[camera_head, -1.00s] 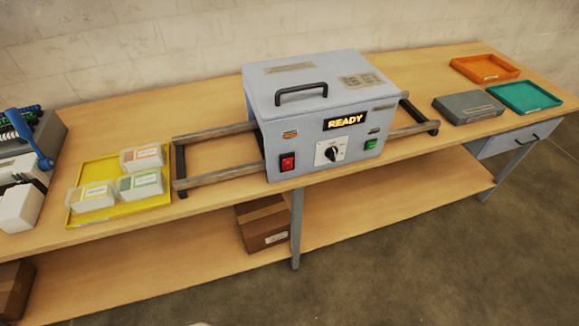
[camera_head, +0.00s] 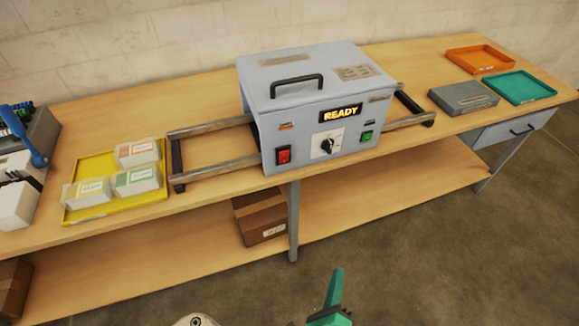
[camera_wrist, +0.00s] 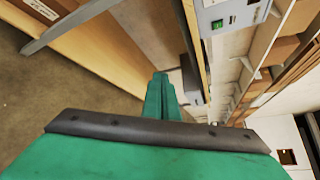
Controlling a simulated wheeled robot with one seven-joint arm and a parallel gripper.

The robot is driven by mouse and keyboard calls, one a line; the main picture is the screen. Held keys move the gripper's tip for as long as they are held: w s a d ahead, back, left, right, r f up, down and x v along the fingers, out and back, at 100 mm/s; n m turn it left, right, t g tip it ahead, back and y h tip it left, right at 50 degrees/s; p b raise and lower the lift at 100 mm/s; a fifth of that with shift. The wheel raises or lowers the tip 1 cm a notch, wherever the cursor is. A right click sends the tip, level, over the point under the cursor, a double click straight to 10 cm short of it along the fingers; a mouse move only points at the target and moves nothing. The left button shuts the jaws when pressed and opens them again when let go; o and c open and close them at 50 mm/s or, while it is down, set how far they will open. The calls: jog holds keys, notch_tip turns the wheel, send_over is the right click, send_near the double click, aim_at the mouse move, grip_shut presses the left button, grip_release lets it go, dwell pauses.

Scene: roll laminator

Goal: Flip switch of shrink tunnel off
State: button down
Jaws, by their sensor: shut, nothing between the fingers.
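The shrink tunnel (camera_head: 308,100) is a grey-blue box with a black top handle, standing on the workbench. Which way the red switch is tipped is too small to tell. My gripper (camera_head: 336,285) is green, shut and empty, in front of and below the bench edge, apart from the tunnel. In the wrist view its closed fingers (camera_wrist: 160,92) point forward, and part of the tunnel's front (camera_wrist: 222,15) shows at the top.
Metal rails (camera_head: 215,165) stick out from both tunnel sides. A yellow tray (camera_head: 115,207) with white packs sits left. A grey box (camera_head: 463,97), orange tray (camera_head: 480,60) and teal tray (camera_head: 520,87) sit right. A cardboard box (camera_head: 262,219) is on the lower shelf. The floor ahead is clear.

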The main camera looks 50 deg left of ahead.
aim_at(284, 155)
jog(key=w+a+r+m+g+y, duration=0.2)
jog(key=a+r+m+g+y, duration=0.2)
jog(key=a+r+y, duration=0.6)
jog(key=a+r+g, duration=0.2)
jog(key=a+r, duration=0.2)
jog(key=a, duration=0.1)
jog(key=shift+w+a+r+m+y, duration=0.2)
jog(key=shift+w+m+y, duration=0.1)
jog(key=shift+m+y, duration=0.1)
jog(key=x, duration=1.3)
jog(key=shift+w, duration=0.15)
jog(key=shift+a, duration=0.45)
